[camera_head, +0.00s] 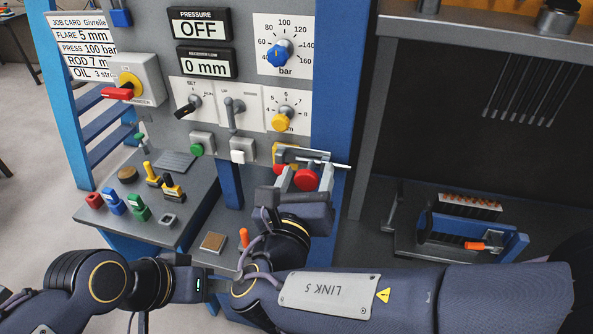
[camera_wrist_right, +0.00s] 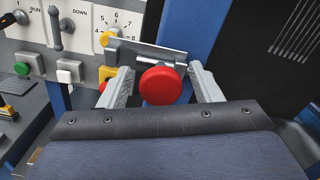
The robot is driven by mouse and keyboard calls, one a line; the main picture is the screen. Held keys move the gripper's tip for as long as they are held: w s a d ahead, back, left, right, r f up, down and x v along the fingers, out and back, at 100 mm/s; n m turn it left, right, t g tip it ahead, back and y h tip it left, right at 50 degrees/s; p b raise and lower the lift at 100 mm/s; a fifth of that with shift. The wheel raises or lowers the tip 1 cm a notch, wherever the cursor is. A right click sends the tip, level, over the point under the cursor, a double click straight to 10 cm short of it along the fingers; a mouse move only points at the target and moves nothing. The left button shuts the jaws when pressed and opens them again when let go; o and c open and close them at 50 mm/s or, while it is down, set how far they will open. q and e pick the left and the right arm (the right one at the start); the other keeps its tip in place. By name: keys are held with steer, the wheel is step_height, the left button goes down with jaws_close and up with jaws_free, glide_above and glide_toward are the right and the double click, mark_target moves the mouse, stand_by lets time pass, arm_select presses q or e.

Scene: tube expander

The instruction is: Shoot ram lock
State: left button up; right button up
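The ram lock seems to be the bolt with a round red knob (camera_head: 306,179) under a grey metal plate (camera_head: 302,155) at the panel's lower right edge. In the right wrist view the red knob (camera_wrist_right: 162,85) shows large, with the metal plate (camera_wrist_right: 145,52) and a short rod behind it. My right gripper (camera_head: 304,184) is open, with one finger on each side of the knob and visible gaps between. The right wrist view shows both fingers of the gripper (camera_wrist_right: 162,88). My left gripper (camera_head: 205,283) is low at left, its fingers unclear beside my right arm.
The panel carries a selector (camera_head: 190,105), a lever (camera_head: 233,113), a yellow dial (camera_head: 281,122), a green button (camera_head: 197,149) and a white button (camera_head: 238,156). A shelf (camera_head: 192,186) with small coloured levers is left. A blue post (camera_head: 345,90) stands right of the panel.

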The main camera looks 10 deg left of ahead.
steer(key=s, duration=0.7)
steer(key=shift+p, duration=0.35)
steer(key=shift+a, duration=0.1)
stand_by(0.5)
